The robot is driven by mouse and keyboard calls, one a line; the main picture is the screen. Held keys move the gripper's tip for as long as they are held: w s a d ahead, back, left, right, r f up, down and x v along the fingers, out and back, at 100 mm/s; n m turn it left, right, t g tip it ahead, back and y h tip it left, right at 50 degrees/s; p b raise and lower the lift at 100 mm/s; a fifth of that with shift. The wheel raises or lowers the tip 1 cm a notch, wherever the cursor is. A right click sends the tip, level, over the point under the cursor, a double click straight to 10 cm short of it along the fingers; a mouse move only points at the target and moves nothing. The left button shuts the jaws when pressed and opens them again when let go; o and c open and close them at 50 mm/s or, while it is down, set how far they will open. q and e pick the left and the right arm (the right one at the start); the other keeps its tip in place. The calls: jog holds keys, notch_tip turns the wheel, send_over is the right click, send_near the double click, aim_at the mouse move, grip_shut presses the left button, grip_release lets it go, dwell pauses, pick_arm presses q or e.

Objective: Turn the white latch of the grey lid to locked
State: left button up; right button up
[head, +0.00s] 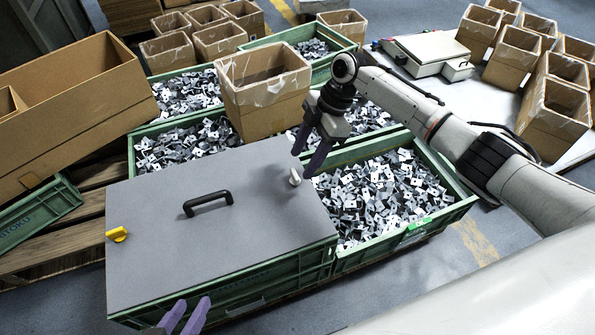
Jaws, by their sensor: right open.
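The grey lid (215,255) covers a green crate at the front, with a black handle (207,202) in its middle. The white latch (294,177) is a small knob near the lid's right edge. A yellow latch (117,235) sits near the left edge. My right gripper (303,164) is open, purple fingers pointing down, close beside the white latch. I cannot tell whether a finger touches it. My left gripper (189,308) shows at the bottom edge, in front of the crate, with its two purple fingers apart and nothing between them.
An open green crate of stamped metal parts (375,198) stands right of the lid. More such crates lie behind, one bearing a cardboard box (264,95). A large cardboard box (75,115) is at left. A scale (427,52) and cardboard boxes stand on a table at back right.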

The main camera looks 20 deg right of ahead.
aim_at(296, 173)
jog(key=shift+b+x, duration=0.5)
jog(key=shift+x, duration=1.9)
jog(key=shift+c, duration=0.3)
